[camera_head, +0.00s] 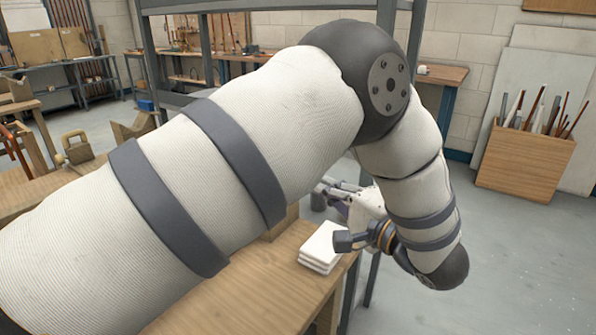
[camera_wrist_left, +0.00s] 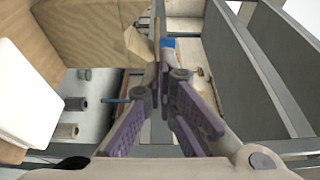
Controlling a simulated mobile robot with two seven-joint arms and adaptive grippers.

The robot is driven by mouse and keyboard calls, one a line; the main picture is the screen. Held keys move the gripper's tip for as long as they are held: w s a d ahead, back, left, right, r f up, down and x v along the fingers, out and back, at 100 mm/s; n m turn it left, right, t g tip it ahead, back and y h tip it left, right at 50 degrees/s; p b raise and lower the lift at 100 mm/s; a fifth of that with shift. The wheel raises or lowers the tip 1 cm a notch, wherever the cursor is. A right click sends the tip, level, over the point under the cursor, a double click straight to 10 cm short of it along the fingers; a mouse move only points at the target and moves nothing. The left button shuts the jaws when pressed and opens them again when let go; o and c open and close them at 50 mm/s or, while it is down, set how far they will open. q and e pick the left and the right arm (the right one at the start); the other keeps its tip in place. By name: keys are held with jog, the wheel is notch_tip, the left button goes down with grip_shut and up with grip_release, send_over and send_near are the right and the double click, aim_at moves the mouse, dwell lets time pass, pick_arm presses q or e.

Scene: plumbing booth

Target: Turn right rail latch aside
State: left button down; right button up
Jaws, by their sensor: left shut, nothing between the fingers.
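My left gripper (camera_head: 335,191) is at the end of my left arm, which crosses the head view. It is beside a dark steel frame (camera_head: 370,260), beyond the bench's far right corner. In the left wrist view its purple-padded fingers (camera_wrist_left: 159,48) are shut and empty. I cannot pick out the right rail latch for certain in either view; my arm and fingers hide part of the frame. My right gripper is not in view.
A wooden bench (camera_head: 255,290) holds a stack of white slabs (camera_head: 322,247), also in the left wrist view (camera_wrist_left: 25,105). Grey steel rails (camera_wrist_left: 240,80) run close on the right there. A wooden bin of rods (camera_head: 525,163) stands at the far wall. The floor (camera_head: 490,260) at right is clear.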

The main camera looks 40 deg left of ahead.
pick_arm(q)
jog(key=x, duration=1.2)
jog(key=shift+w+a+p, duration=0.1)
jog(key=shift+a+p, duration=0.2)
jog(key=shift+a, duration=0.05)
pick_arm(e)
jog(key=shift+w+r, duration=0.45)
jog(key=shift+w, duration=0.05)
pick_arm(q)
jog(key=shift+f, duration=0.1)
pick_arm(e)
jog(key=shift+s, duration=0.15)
